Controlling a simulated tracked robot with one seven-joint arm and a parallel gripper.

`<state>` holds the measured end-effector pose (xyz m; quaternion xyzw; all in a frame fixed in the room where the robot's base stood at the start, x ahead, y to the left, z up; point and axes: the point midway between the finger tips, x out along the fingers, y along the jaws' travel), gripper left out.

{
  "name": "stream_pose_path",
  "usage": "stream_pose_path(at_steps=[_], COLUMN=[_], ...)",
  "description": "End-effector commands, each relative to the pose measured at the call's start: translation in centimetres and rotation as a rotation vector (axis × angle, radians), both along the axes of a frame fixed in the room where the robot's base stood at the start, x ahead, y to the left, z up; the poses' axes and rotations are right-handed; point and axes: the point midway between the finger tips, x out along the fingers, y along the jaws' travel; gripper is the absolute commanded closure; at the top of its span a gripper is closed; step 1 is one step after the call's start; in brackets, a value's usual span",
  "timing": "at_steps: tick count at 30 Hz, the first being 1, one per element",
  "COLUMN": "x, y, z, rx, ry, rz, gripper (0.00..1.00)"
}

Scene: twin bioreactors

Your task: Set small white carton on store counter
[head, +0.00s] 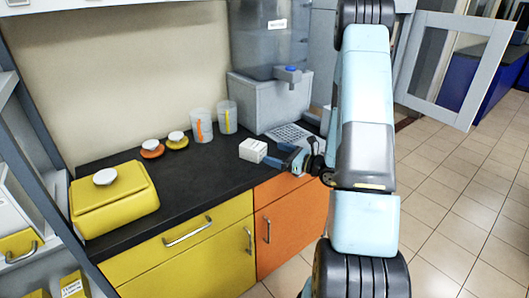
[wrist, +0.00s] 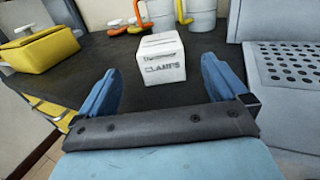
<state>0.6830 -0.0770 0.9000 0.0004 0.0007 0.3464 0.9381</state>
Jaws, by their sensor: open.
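A small white carton (head: 252,150) stands upright on the black counter (head: 213,175), near its right part. In the wrist view the carton (wrist: 162,59) shows dark lettering reading "CLAMPS" on its front. My gripper (head: 280,154) is open, at the counter's right side, with its fingers pointing toward the carton. In the wrist view the two blue fingers (wrist: 158,78) lie on either side of the carton's line, and the carton sits just beyond the tips. A gap of bare counter shows between the fingers, and they do not appear to touch the carton.
A large dispenser (head: 270,95) with a perforated drip tray (head: 290,134) stands at the back right. Two cups (head: 201,125) and two lidded orange and yellow items (head: 152,148) stand behind the carton. A yellow box (head: 113,198) occupies the left. Bare counter lies between it and the carton.

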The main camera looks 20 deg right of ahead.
Motion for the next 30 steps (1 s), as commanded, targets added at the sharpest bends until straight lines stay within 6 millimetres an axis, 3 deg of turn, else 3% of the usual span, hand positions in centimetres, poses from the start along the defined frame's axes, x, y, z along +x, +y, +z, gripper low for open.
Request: stream_pose_path(at_steps=[4,8,17,24,30], x=[-0.9,-1.3,-4.3,-8.8,-13.1], y=[-0.8,-0.4,5.8,10.3,12.7], z=[0.0,0.8,7.3,11.8,14.4], rx=[-0.001,-0.014,-0.189,-0.401,-0.608], ry=[-0.001,-0.01,-0.103,-0.196,-0.278], rz=[-0.001,0.028,0.332,0.606,0.811], gripper=[0.0,0.0,0.0,0.0,0.0])
